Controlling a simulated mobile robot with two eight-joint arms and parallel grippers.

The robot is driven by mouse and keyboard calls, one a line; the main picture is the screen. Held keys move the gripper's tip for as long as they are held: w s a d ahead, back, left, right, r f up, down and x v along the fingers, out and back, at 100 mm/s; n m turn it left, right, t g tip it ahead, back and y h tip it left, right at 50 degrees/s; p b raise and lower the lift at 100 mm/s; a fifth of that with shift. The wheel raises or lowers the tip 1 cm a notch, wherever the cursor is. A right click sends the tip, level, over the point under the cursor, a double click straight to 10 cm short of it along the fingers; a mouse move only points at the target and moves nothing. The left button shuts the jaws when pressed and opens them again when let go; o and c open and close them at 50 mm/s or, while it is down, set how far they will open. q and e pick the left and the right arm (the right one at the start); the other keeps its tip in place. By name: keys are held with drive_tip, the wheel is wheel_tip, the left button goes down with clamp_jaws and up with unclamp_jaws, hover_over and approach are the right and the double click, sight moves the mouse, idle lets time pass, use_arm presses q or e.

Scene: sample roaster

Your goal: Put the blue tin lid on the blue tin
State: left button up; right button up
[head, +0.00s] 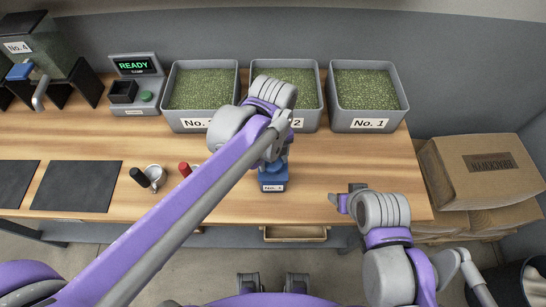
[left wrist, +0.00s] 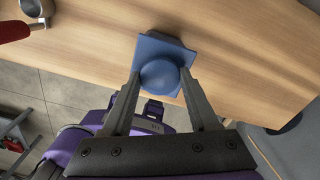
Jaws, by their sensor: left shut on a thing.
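The blue tin (head: 273,184), with a white label on its front, stands near the table's front edge in the head view. My left gripper (left wrist: 160,73) is above it, fingers pointing down, shut on the round knob of the blue tin lid (left wrist: 150,49). In the left wrist view the square lid covers most of the darker blue shape under it, and the two look slightly turned against each other. I cannot tell whether lid and tin touch. My left arm hides part of them in the head view. My right gripper (head: 345,199) is low at the table's front edge, right of the tin, with no object visible in it.
Bins of green beans (head: 366,90) line the back of the table. A scale reading READY (head: 135,66) and a roaster stand (head: 42,50) are back left. A metal cup (head: 155,174) and a red-handled tool (head: 185,169) lie left of the tin. Cardboard (head: 480,170) is stacked right.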

use_arm(q)
drive_tip(key=shift+f, duration=0.1)
idle(0.3)
drive_tip(key=o, duration=1.4)
wheel_tip(320, 180, up, 11)
drive_tip(key=shift+f+p, duration=0.1)
drive_tip(key=shift+p, duration=0.2)
